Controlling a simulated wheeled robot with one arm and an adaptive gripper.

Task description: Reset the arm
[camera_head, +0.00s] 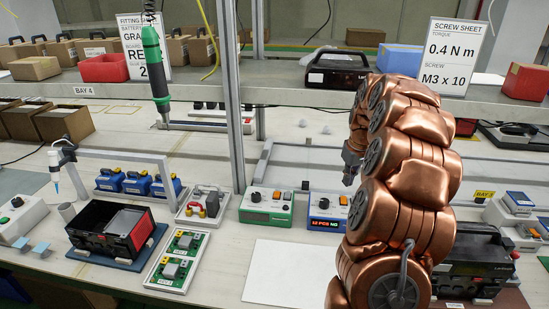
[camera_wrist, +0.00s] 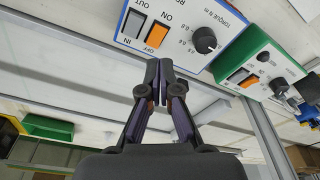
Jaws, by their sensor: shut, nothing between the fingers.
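My copper-coloured arm rises at the right of the head view, bent over the bench. My gripper (camera_head: 350,165) points down at the left side of the arm, above the back of the bench, partly hidden by the arm. In the wrist view my gripper (camera_wrist: 163,82) is shut, its fingertips together with nothing between them. Just beyond the fingertips in that view is a blue-and-white control box (camera_wrist: 185,28) with an orange switch and a black knob. It also shows in the head view (camera_head: 328,212). The gripper appears apart from it.
A green-and-white control box (camera_head: 267,207) stands left of the blue one. A white sheet (camera_head: 298,272) lies bare in front. A black open case (camera_head: 110,228) and circuit-board tray (camera_head: 178,260) are at the left. A grey shelf (camera_head: 280,93) runs behind; a green screwdriver (camera_head: 154,65) hangs at left.

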